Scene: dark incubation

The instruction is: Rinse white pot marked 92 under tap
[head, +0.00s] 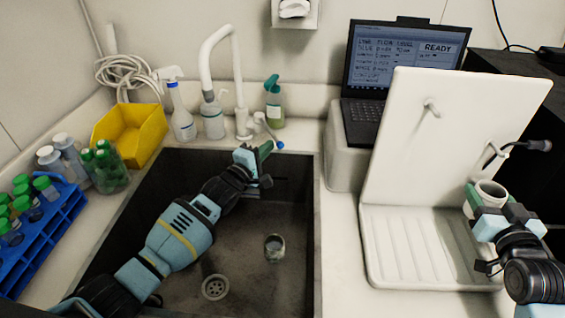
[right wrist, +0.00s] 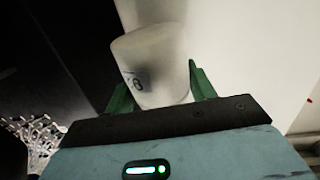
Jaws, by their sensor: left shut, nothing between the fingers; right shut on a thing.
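My right gripper (head: 490,205) is shut on a white pot (head: 489,192), held upright in front of the white drainboard. In the right wrist view the held pot (right wrist: 152,68) sits between green fingers (right wrist: 160,88); its dark mark looks like an 8 with part of another character at its left. A small pale pot (head: 274,246) stands in the dark sink (head: 180,165); its mark cannot be read. My left gripper (head: 264,152) is shut and empty beside the lever of the white tap (head: 241,100); whether they touch is unclear. I see no water stream.
A drain (head: 215,287) lies in the sink floor. Bottles (head: 182,115) and a yellow bin (head: 130,130) stand behind and left; a blue rack (head: 45,230) is at left. The white drainboard (head: 430,240) is bare. A laptop (head: 400,75) stands behind.

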